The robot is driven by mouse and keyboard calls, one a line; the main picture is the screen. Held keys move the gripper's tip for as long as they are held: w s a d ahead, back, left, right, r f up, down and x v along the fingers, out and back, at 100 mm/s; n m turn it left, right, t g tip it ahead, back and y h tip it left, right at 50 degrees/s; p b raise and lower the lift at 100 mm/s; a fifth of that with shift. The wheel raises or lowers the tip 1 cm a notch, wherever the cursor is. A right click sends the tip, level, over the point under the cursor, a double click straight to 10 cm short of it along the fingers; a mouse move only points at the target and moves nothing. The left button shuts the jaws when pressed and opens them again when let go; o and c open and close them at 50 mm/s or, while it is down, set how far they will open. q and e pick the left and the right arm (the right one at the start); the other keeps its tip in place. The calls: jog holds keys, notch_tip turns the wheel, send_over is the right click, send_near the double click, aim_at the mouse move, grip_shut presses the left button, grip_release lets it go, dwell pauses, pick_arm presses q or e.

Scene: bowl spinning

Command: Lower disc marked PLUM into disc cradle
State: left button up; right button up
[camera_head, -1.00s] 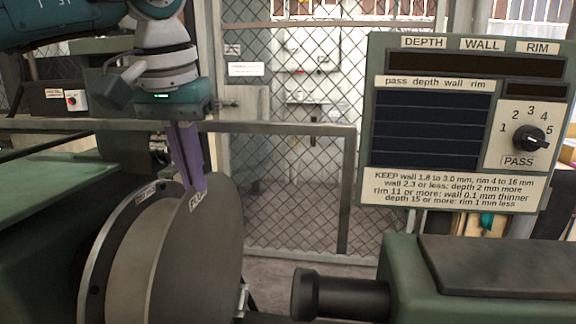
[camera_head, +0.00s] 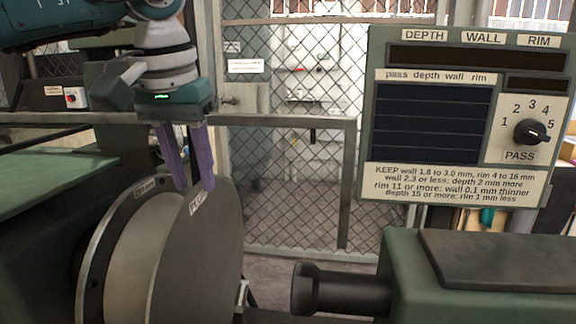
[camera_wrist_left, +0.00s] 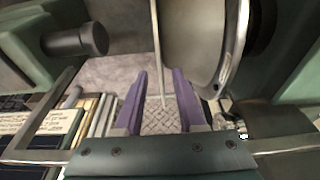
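A large thin grey disc (camera_head: 205,265) stands upright at lower left in the head view. Its label reads PLU, with the end hidden or unclear. My left gripper (camera_head: 194,189) is at its top edge, with two purple fingers spread and one on each side of the edge. In the left wrist view the fingers (camera_wrist_left: 161,72) are apart, with a thin pale line, seemingly the disc's edge (camera_wrist_left: 156,45), between them. A small metal bracket (camera_head: 242,297) shows at the disc's lower right; it may be part of the cradle, which is otherwise hidden. My right gripper is out of view.
A pale round block (camera_head: 130,255) and dark flange (camera_head: 97,262) stand just left of the disc. A dark cylinder (camera_head: 335,292) on a green housing (camera_head: 405,270) points at it, with a gap between. A gauge panel (camera_head: 470,110) is at right; a mesh fence (camera_head: 290,200) stands behind.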

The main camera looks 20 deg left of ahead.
pick_arm(q)
jog(key=b+v, duration=0.1)
jog(key=v, duration=0.9)
jog(key=shift+s, duration=0.1)
dwell(0.6)
